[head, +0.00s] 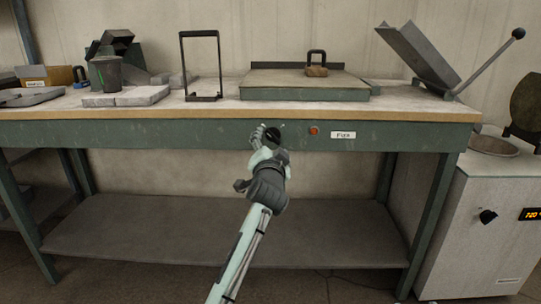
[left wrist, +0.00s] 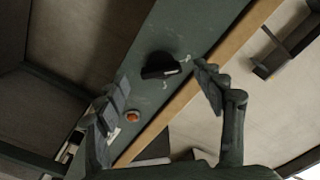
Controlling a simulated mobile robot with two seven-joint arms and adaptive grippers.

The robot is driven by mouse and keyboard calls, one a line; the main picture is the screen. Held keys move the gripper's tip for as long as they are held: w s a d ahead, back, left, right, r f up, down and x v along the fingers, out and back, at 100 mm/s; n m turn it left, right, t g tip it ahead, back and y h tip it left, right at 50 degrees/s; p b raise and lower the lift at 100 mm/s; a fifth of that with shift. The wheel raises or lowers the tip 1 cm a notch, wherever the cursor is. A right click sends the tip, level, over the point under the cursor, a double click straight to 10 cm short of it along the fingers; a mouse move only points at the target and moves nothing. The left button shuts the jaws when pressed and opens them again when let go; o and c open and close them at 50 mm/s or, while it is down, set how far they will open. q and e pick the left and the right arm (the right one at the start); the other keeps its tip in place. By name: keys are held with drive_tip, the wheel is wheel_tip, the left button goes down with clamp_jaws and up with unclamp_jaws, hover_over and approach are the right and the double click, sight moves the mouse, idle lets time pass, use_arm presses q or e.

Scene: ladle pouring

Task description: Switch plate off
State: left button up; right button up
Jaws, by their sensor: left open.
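A dark round knob (head: 273,133) sits on the green front rail of the workbench. It also shows in the left wrist view (left wrist: 162,66), with a white mark on its black bar. An orange-red round lamp or button (head: 314,131) is right of the knob; it shows in the left wrist view (left wrist: 133,116). I cannot tell whether it is lit. A flat plate (head: 265,82) with a green front lies on the bench above. My left gripper (head: 264,136) is open in front of the knob, its fingers on either side in the wrist view (left wrist: 160,88). Contact is unclear.
A small white label (head: 343,135) is on the rail. A black upright frame (head: 201,98), grey slabs (head: 125,97) and a hinged press with a lever (head: 425,60) stand on the bench. A white furnace cabinet (head: 485,220) is at right. The lower shelf (head: 150,225) is bare.

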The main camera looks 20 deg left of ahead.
use_arm(q)
drive_tip(key=v, duration=0.9)
drive_tip(key=shift+s, duration=0.2)
